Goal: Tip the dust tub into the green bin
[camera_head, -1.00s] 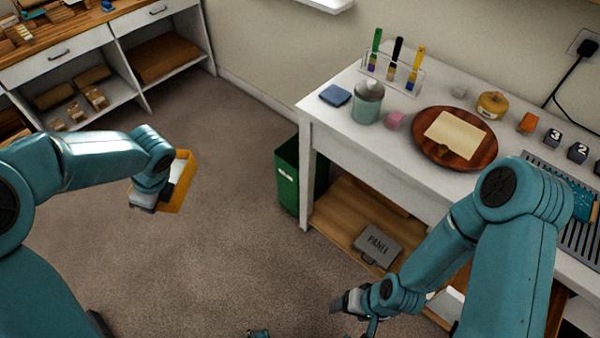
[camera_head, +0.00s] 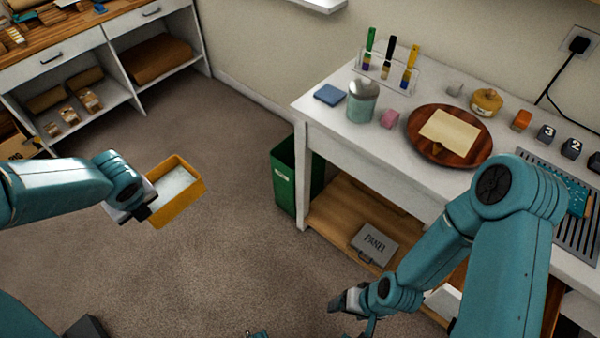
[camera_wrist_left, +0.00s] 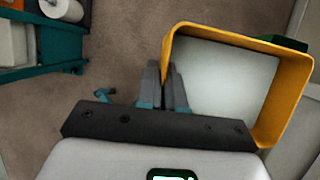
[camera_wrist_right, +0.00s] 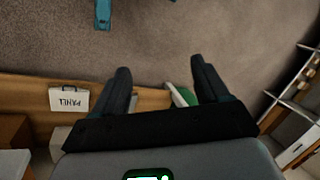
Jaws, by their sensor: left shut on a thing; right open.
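The dust tub (camera_head: 186,204) is a yellow-orange open box with pale grey-white dust inside. My left gripper (camera_head: 146,211) is shut on the tub's near-left wall and holds it above the floor, its open top facing up. In the left wrist view the fingers (camera_wrist_left: 167,85) pinch the tub's wall (camera_wrist_left: 285,100). The green bin (camera_head: 286,176) stands on the floor at the left end of the white bench, to the right of the tub and apart from it. My right gripper (camera_head: 345,302) is open and empty, low in front of the bench; its fingers (camera_wrist_right: 160,85) show apart in the right wrist view.
Carpet between tub and bin is clear. A cabinet (camera_head: 150,20) stands back left.

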